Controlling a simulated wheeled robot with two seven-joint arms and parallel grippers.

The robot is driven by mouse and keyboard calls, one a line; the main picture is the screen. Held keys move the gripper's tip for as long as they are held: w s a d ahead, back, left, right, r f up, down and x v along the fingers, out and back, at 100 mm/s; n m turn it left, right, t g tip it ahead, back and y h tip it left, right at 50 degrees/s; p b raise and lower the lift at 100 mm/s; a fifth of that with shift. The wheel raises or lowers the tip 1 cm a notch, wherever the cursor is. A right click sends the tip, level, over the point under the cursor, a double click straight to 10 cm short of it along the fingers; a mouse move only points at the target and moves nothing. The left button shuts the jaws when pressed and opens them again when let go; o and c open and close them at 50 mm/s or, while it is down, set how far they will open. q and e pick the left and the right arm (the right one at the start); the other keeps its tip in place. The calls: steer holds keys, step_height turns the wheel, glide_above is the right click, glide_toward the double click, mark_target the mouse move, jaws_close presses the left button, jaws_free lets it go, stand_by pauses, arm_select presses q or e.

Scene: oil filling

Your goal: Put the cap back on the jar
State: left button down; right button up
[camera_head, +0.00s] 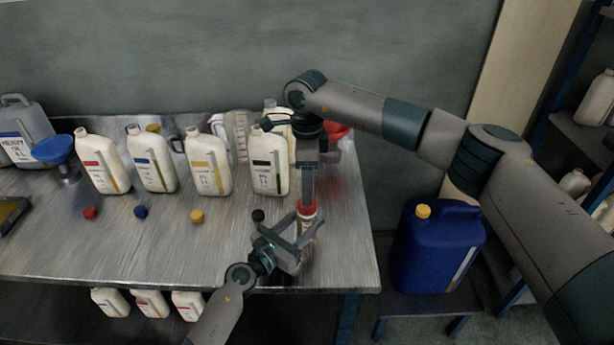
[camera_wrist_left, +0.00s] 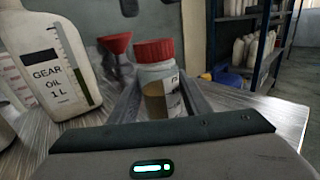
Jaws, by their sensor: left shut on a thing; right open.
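The jar (camera_wrist_left: 160,92) is clear, with a label and amber contents, and it stands upright between the fingers of my left gripper (camera_head: 309,220), which is shut on it near the table's right front edge. The red cap (camera_wrist_left: 154,51) sits level on top of the jar; I cannot tell if it is screwed tight. In the head view the cap (camera_head: 307,209) shows just below my right gripper (camera_head: 307,190). My right gripper is open and points down over the cap. The jar is mostly hidden by the left fingers in the head view.
Several white bottles stand along the metal table (camera_head: 120,245), with loose caps in front. The gear oil bottle (camera_head: 269,165) is close to the left of my right gripper. A red funnel (camera_head: 338,130) is behind. A blue canister (camera_head: 435,250) stands right of the table.

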steer(key=shift+f, duration=2.65)
steer(key=c, duration=1.1)
steer(key=o, duration=1.3)
steer(key=shift+c, duration=0.2)
steer(key=shift+r, duration=0.15)
step_height(320, 180, up, 12)
